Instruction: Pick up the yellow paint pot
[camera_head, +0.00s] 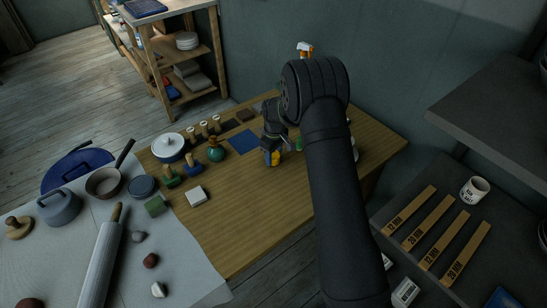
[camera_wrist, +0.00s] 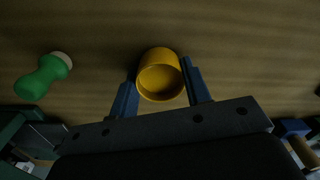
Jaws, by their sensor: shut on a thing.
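The yellow paint pot (camera_wrist: 160,78) is between the two blue fingers of my gripper (camera_wrist: 161,92) in the wrist view. It is a small round yellow cup, and its open mouth shows. The fingers are shut on its sides. In the head view the pot (camera_head: 275,158) is a small yellow spot at my gripper (camera_head: 271,156), low over the wooden table (camera_head: 250,210). I cannot tell whether the pot touches the table. My arm hides part of the table's right side.
A green item with a pale end (camera_wrist: 42,76) lies left of the pot in the wrist view. The table's front is clear.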

